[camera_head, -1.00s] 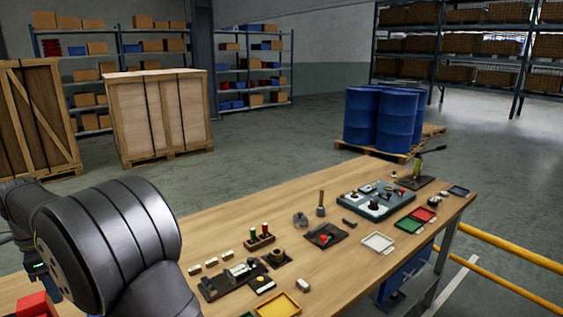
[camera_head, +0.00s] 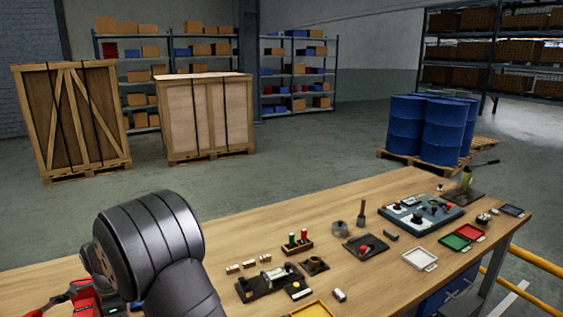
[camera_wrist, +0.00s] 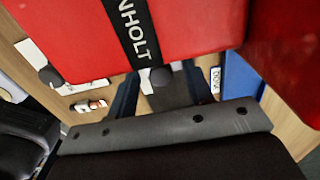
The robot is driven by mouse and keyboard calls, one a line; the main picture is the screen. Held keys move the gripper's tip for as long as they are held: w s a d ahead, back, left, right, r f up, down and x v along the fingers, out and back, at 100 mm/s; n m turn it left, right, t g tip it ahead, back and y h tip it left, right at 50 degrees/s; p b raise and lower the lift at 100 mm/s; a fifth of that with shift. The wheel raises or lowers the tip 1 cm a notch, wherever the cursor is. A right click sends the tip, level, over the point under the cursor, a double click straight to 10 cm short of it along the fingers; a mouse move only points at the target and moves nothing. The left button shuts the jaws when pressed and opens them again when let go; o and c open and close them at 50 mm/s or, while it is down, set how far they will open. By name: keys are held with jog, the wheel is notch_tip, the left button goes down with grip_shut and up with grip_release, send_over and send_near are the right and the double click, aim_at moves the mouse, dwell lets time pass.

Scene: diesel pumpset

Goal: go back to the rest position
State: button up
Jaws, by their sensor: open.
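My gripper (camera_wrist: 160,88) shows in the wrist view as two dark fingers apart, beyond a grey plate with holes. It is open and I see nothing held between the fingers. A large red body with a black band lettered "NHOLT" (camera_wrist: 140,35) fills the top of that view and hides part of the fingertips. In the head view my dark arm is at the lower left, over the near left part of the workbench (camera_head: 225,235). The gripper itself is hidden or out of frame there.
A red object (camera_head: 88,298) lies beside my arm. Right of it stand a black fixture (camera_head: 262,288), a holder with red and green pegs (camera_head: 297,245), a yellow tray (camera_head: 312,310) and a grey-blue panel (camera_head: 420,215). Bare wood lies along the bench's far left edge.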

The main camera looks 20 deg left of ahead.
jog(key=shift+w+d, duration=0.15)
jog(key=shift+w, duration=0.05)
jog(key=shift+r, duration=0.1)
